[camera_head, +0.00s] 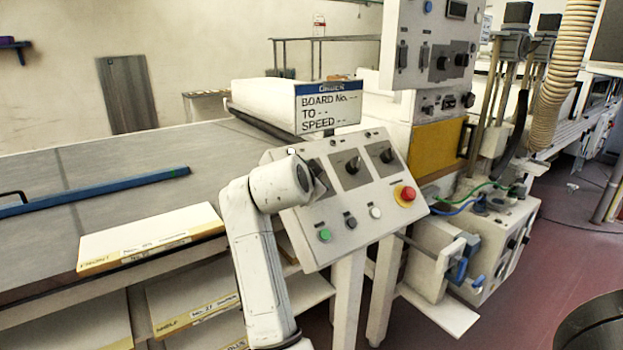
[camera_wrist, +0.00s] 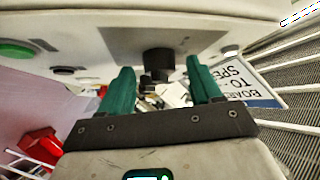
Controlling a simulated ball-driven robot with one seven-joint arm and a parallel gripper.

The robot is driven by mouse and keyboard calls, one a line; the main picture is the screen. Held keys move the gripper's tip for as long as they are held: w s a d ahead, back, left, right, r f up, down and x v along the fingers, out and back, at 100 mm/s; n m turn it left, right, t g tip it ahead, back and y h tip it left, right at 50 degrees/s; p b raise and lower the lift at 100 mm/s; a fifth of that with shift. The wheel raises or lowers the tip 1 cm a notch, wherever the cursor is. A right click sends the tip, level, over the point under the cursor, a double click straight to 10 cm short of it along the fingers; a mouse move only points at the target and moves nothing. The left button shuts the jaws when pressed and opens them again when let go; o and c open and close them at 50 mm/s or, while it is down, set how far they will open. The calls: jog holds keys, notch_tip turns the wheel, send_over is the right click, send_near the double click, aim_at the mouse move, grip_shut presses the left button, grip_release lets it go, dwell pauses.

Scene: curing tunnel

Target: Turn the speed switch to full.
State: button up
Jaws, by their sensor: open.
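The control panel (camera_head: 333,205) slopes towards me in the head view. Two black rotary knobs, a middle one (camera_head: 351,164) and a right one (camera_head: 386,154), sit on dark plates; no readable label shows which is the speed switch. My arm covers the panel's upper left and hides my gripper there. In the wrist view my gripper (camera_wrist: 159,68) is open, its two teal fingers apart. A black knob (camera_wrist: 158,60) on a grey plate (camera_wrist: 140,40) lies ahead, between the fingertips in the picture. I cannot tell whether they touch it, nor its setting.
A green button (camera_head: 325,235), a dark button (camera_head: 350,223), a white button (camera_head: 375,212) and a red stop button (camera_head: 407,194) line the panel's lower part. A lettered sign (camera_head: 328,106) stands behind it. A taller control cabinet (camera_head: 433,50) rises behind right.

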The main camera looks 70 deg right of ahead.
jog(key=v, duration=1)
jog(key=shift+a+r+b, duration=0.15)
jog(key=shift+a+b, duration=0.2)
jog(key=shift+b, duration=0.05)
jog(key=a+f+n+t+y+p, duration=0.1)
jog(key=a+f+n+y, duration=0.25)
jog(key=f+n, duration=0.5)
jog(key=a+f+n+t+y+p, duration=0.15)
jog(key=a+f+n, duration=0.35)
jog(key=f, duration=0.7)
jog(key=s+a+f+n+g+y+p, duration=0.1)
jog(key=s+a+f+n+g+y, duration=0.3)
jog(key=s+a+f+n+y, duration=0.4)
jog(key=s+a+f+n, duration=0.2)
jog(key=s+a+f, duration=0.5)
jog(key=f, duration=0.3)
jog(key=shift+s+a+n, duration=0.35)
jog(key=shift+s, duration=0.5)
